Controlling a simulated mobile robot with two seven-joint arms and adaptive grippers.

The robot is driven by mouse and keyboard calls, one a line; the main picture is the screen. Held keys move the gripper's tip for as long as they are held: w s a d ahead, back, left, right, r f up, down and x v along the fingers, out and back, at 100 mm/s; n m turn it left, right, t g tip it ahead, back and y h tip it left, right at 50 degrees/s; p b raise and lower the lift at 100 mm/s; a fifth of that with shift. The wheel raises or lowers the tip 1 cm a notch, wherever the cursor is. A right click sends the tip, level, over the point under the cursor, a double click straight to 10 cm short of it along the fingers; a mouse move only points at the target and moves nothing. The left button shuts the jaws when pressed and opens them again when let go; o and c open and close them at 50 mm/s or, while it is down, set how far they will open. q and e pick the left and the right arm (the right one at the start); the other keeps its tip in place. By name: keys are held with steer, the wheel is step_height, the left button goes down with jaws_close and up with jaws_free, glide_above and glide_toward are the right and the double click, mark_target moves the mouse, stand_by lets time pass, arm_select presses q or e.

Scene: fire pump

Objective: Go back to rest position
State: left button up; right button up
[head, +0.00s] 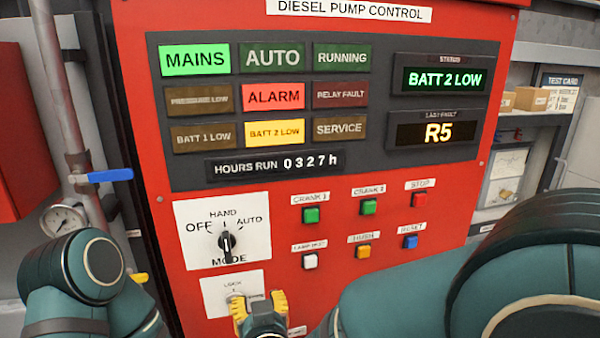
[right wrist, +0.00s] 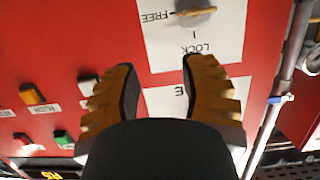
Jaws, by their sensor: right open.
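My right gripper (head: 260,304) is in front of the lower part of the red pump control panel (head: 330,250). Its yellow fingers are spread and empty, and they also show open in the right wrist view (right wrist: 158,72). Behind it is the white lock plate (head: 215,295), which the gripper partly covers in the head view. In the right wrist view the plate (right wrist: 225,40) appears upside down, with a tan lock handle (right wrist: 195,11) beyond the fingertips. The fingers hold nothing. My left arm shows at the lower left of the head view; its gripper is out of sight.
Above the lock plate is the mode plate with a black knob (head: 227,242). Push buttons sit to its right, including a green one (head: 311,215). A blue-handled pipe valve (head: 110,176) and gauge (head: 63,219) are at left. A shelf with boxes (head: 531,99) is at right.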

steer(key=d+f+m+g+h+b, duration=0.1)
steer(key=d+f+g+b, duration=0.15)
steer(key=d+f, duration=0.65)
steer(key=d+f+m+g+b, duration=0.1)
steer(key=d+f+g, duration=0.25)
steer(key=f, duration=1.15)
steer(key=s+d+f+m+g+b, duration=0.1)
steer(key=s+d+f+g, duration=0.2)
steer(key=s+f, duration=0.2)
steer(key=s+d+f+m+g+b, duration=0.1)
steer(key=s+d+f+m+g, duration=0.1)
steer(key=s+f, duration=0.4)
step_height(320, 180, down, 4)
steer(key=shift+s+d+f+g+y+b, duration=0.15)
steer(key=shift+d+g+y+b, duration=0.2)
steer(key=shift+d+g, duration=0.5)
